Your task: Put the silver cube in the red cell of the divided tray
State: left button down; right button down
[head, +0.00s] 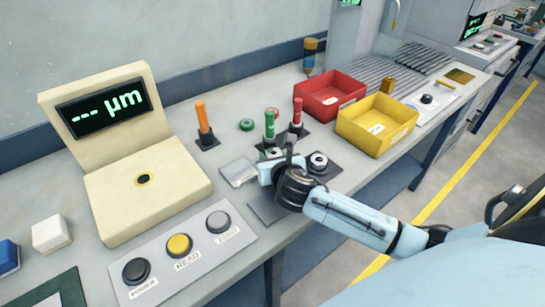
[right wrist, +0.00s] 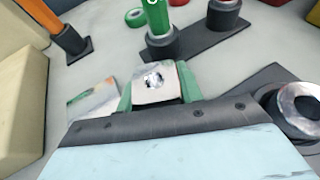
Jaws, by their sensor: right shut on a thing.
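The silver cube (right wrist: 155,86) has a shiny top face with a dark-edged mark on it. It sits between the green fingers of my right gripper (right wrist: 157,92), which is shut on it. In the head view my right gripper (head: 272,156) is low over the bench, just in front of the green post, and largely covers the cube. Whether the cube touches the bench I cannot tell. I see no clearly divided tray; a red bin (head: 331,107) and a yellow bin (head: 376,139) stand side by side farther right. My left gripper is not in view.
A green post (head: 269,124), a red post (head: 297,112) and an orange post (head: 203,118) stand behind the gripper. The cream gauge (head: 148,194) stands left.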

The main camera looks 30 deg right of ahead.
jog(key=c, duration=0.9)
grip_release()
jog(key=shift+f, duration=0.1)
